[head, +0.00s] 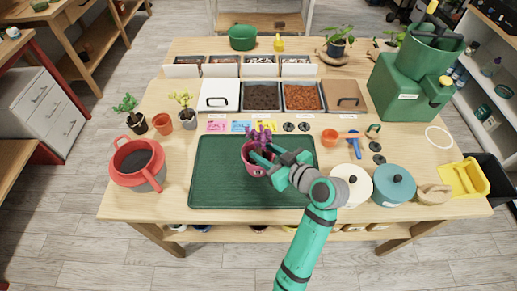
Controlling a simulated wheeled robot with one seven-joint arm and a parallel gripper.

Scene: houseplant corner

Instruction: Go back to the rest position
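A pink pot (257,171) with a purple-leaved plant (260,137) stands upright on the dark green mat (220,185), near the mat's middle. My gripper (265,154) reaches in from the right at the pot's rim. Its two fingers are spread apart, one overlapping the rim and one behind it near the plant. I cannot tell whether either finger touches the pot. My arm comes up from the bottom of the view and hides part of the mat's lower right.
A white lidded pot (350,185) and a blue lidded pot (393,184) stand close right of my wrist. Soil bins (262,97) line the back. A green machine (405,88) stands back right.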

